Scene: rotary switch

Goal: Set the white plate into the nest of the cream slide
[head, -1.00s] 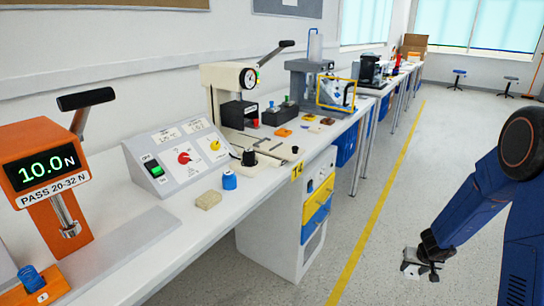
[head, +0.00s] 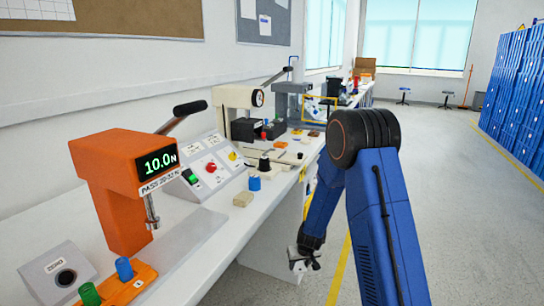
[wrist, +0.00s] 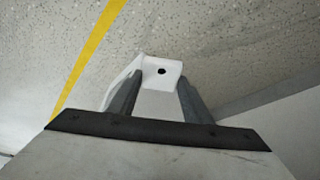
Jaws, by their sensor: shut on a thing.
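The white plate (wrist: 160,72), with a dark round hole, is held between the two grey fingers of my gripper (wrist: 153,100) in the wrist view. In the head view my gripper (head: 304,259) hangs low beside the bench front, over the floor, and the plate is too small to make out well there. The cream slide (head: 285,158) lies on the bench in front of the cream lever press (head: 233,97), near a black knob (head: 264,162). It is apart from my gripper, farther along and higher. Its nest is too small to make out.
An orange force tester (head: 110,180) reading 10.0 N stands nearest on the bench. A sloped switch panel (head: 208,165), a blue knob (head: 254,183) and a tan block (head: 242,200) stand between it and the press. Open floor (head: 460,210) lies to the right.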

